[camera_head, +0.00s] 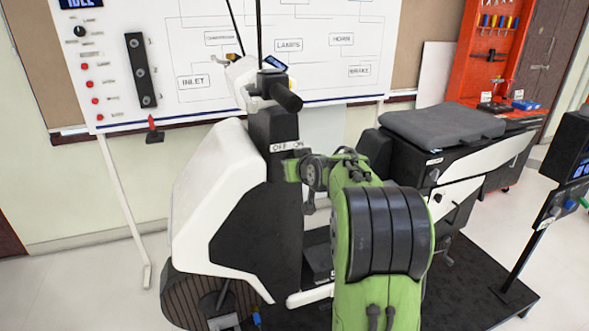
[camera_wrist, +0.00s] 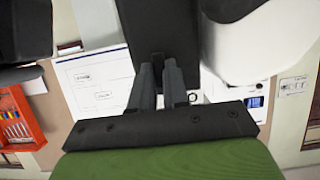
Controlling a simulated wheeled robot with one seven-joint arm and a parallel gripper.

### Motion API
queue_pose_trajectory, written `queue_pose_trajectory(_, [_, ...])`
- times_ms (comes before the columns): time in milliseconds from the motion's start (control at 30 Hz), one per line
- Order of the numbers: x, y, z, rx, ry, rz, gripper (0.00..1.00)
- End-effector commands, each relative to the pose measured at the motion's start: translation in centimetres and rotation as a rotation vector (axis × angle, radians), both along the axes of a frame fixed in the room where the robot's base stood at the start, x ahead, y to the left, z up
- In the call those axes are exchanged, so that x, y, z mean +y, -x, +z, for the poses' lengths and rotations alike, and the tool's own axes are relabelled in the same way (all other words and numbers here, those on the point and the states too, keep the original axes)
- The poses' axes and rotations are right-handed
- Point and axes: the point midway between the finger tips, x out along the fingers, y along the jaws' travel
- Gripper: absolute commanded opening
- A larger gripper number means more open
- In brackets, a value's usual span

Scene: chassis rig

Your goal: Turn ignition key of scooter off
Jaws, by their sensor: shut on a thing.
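The scooter (camera_head: 226,190) stands with its white front shield to the left and its dark steering column (camera_head: 272,130) upright in the middle. A white label (camera_head: 287,146) on the column reads OFF and ON. My green arm reaches up from the front, and my gripper (camera_head: 290,170) is at the column just below this label. The key itself is hidden by my gripper in the head view. In the wrist view my gripper (camera_wrist: 158,68) has its two grey fingers close together against the dark column (camera_wrist: 155,30), shut on a small dark piece, the ignition key. Its angle cannot be told.
The scooter's grey seat (camera_head: 440,122) is to the right of my arm. A white wiring board (camera_head: 345,60) stands behind, with a switch panel at its left. A dark stand (camera_head: 570,150) is at the far right. A red tool rack (camera_head: 490,50) stands at the back right.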

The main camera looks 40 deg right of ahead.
Motion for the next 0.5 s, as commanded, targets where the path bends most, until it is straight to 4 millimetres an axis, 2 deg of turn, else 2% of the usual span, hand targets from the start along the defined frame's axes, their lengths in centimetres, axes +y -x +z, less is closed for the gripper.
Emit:
queue_pose_trajectory(433, [0.05,-0.01,-0.14,0.007,0.01,0.002,0.0])
queue_pose_trajectory(467, [0.05,-0.01,-0.14,0.007,0.01,0.002,0.18])
queue_pose_trajectory(500, [0.05,-0.01,-0.14,0.007,0.01,0.002,0.24])
